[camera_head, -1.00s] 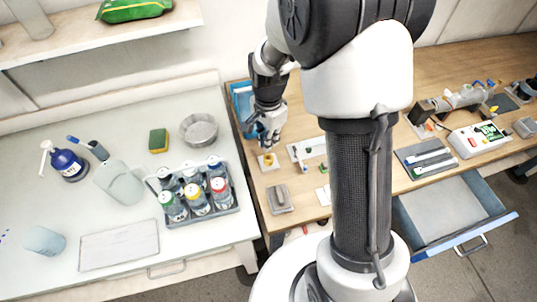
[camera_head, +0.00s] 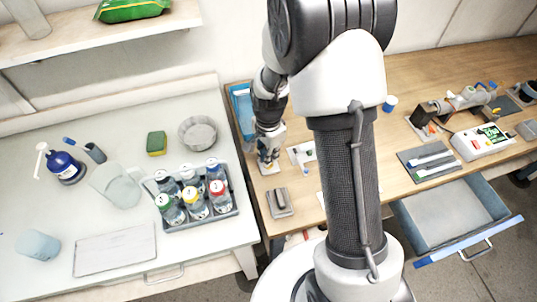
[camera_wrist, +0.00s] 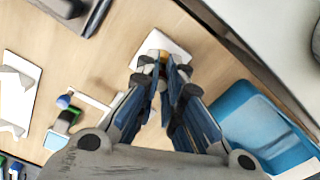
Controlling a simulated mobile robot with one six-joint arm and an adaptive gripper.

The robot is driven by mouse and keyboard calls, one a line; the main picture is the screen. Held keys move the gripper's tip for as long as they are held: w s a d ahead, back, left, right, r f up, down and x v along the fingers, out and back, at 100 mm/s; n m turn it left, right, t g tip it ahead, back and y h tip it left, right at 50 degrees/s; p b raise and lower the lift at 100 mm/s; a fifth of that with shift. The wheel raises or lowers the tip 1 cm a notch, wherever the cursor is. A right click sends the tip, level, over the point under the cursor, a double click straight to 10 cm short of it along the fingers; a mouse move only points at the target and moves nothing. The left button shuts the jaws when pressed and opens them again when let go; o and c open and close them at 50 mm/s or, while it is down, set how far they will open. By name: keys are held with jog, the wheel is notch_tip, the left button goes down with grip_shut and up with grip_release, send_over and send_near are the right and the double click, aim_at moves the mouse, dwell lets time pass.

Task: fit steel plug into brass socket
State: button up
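My gripper (camera_head: 268,160) points down over the left end of the wooden bench, right at a small pale base plate. In the wrist view, its fingertips (camera_wrist: 162,72) are close together over that white plate (camera_wrist: 178,43). A small yellow, brass-coloured part (camera_wrist: 163,57), likely the brass socket, shows between and just beyond the fingertips. A little light grey also shows between them. I cannot tell whether this is the steel plug, or whether the fingers grip it. The fingers hide most of the socket.
A blue tray (camera_head: 240,112) lies close beside the gripper, at the bench's left end. A grey block fixture (camera_head: 280,203) stands in front, and a white holder with small coloured parts (camera_head: 302,153) lies to the right. An open drawer (camera_head: 445,215) juts out at right.

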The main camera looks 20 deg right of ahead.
jog(key=o, duration=0.4)
jog(key=shift+s, duration=0.1)
jog(key=shift+o, duration=0.2)
jog(key=s+r+n+t+p, duration=0.1)
jog(key=s+r+n+p, duration=0.2)
jog(key=r, duration=0.9)
jog(key=s+r+n+t, duration=0.15)
jog(key=s+r, duration=0.35)
jog(key=r, duration=0.7)
jog(key=s+r+n+t, duration=0.1)
jog(key=s+r+n, duration=0.1)
jog(key=s+n, duration=0.2)
jog(key=s+r+n+t, duration=0.1)
jog(key=s+r+n, duration=0.2)
jog(key=s, duration=0.6)
jog(key=shift+s+r+n, duration=0.15)
jog(key=shift+r+n, duration=0.1)
jog(key=shift+n, duration=0.7)
